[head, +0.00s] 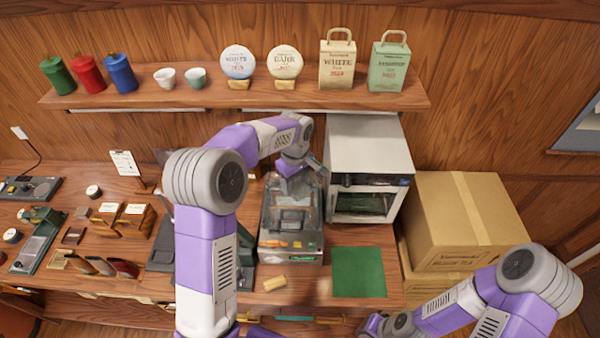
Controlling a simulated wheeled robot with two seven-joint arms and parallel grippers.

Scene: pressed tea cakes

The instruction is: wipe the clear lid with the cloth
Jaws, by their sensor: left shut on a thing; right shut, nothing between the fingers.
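A dark machine (290,257) with a clear lid (274,212) stands at the middle of the counter. My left gripper (292,190) is over the top of the clear lid, pointing down. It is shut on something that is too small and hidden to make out. I cannot tell whether it touches the lid. No cloth can be clearly picked out; a flat green square (360,272) lies right of the machine, and I cannot tell whether it is a cloth or a mat. My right gripper (373,325) is shut and empty at the bottom edge, partly cut off.
A white oven-like box (368,150) stands close to the machine's right, with cardboard boxes (455,220) beyond. A small tan block (275,284) lies in front. A shelf (230,98) with tins, cups and bags runs above. Tools crowd the left counter.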

